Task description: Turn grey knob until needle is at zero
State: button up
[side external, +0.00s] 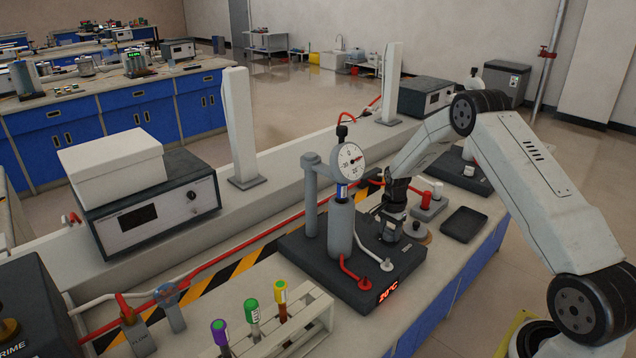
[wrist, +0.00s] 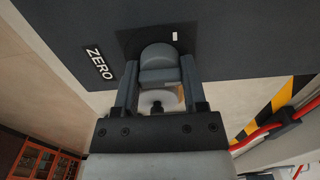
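The round white gauge dial (side external: 348,161) sits above a grey cylinder on a dark instrument base (side external: 322,272) in the side view. Its dark needle appears to point to the right, but the exact reading is too small to tell. In the wrist view, the grey knob (wrist: 158,62) is on a dark panel beside a "ZERO" label (wrist: 99,64) and a small white mark. My gripper (wrist: 158,76) has one finger on each side of the knob, and both appear to touch it. In the side view, my gripper (side external: 392,226) is low at the base's right side and hides the knob.
A test tube rack (side external: 285,330) with coloured caps stands in front. Red hoses (side external: 235,262) run along the bench. A red-and-white block (side external: 430,200) and a dark tray (side external: 464,224) are right of my gripper. The gauge column stands close on its left.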

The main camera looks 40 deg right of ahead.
aim_at(390, 229)
jog(key=shift+n, duration=0.3)
grip_shut()
jog(key=n, duration=0.3)
jog(key=shift+n, duration=0.4)
jog(key=n, duration=0.5)
jog(key=shift+n, duration=0.3)
jog(key=o, duration=1.2)
grip_release()
jog(key=shift+c, duration=0.2)
jog(key=shift+r, duration=3.95)
